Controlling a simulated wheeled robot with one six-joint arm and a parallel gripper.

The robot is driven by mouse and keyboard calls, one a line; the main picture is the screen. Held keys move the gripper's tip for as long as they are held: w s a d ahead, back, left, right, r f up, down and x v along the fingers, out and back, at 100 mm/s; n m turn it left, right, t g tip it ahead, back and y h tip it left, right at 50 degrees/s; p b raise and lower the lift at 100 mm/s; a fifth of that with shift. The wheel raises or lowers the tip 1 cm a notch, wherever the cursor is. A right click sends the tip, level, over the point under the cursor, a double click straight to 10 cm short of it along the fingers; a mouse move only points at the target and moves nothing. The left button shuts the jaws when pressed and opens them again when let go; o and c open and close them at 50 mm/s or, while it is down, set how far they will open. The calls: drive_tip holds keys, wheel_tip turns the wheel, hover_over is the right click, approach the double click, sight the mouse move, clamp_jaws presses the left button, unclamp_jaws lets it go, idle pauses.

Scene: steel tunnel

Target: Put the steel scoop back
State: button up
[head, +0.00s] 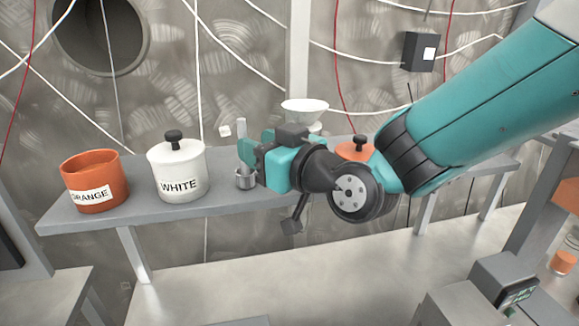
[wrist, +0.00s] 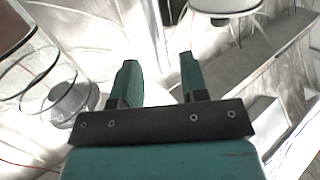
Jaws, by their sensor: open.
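The steel scoop (head: 241,132) stands on the grey shelf (head: 225,208), its flat handle upright and its small cup (head: 245,181) at the bottom. My gripper (head: 246,152) is open at the scoop, pointing left across it, and hides part of the handle. I cannot tell whether the handle lies between the fingers. In the wrist view the two fingers (wrist: 158,82) are apart, and no scoop can be made out clearly between them. An orange pot (head: 95,185) labelled ORANGE and a white lidded jar (head: 178,170) labelled WHITE stand left of the scoop.
A white bowl (head: 305,106) stands behind my gripper. An orange lid (head: 357,150) with a dark knob shows behind my arm. A dark box (head: 420,52) and cables are on the steel wall. The lower steel surface (head: 300,280) is mostly clear.

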drive_tip(key=s+d+f+m+g+h+b, duration=0.1)
drive_tip(key=s+d+f+g+h, duration=0.3)
drive_tip(key=s+d, duration=0.6)
drive_tip(key=s+d+f+m+g+h+b, duration=0.2)
drive_tip(key=s+d+f+g+h, duration=0.3)
drive_tip(key=s+d, duration=0.6)
drive_tip(key=d+f+g, duration=0.1)
drive_tip(key=g, duration=0.1)
drive_tip(key=shift+s+f+g+h, duration=0.2)
drive_tip(key=shift+f+g+h, duration=0.05)
drive_tip(key=shift+g+h, duration=0.05)
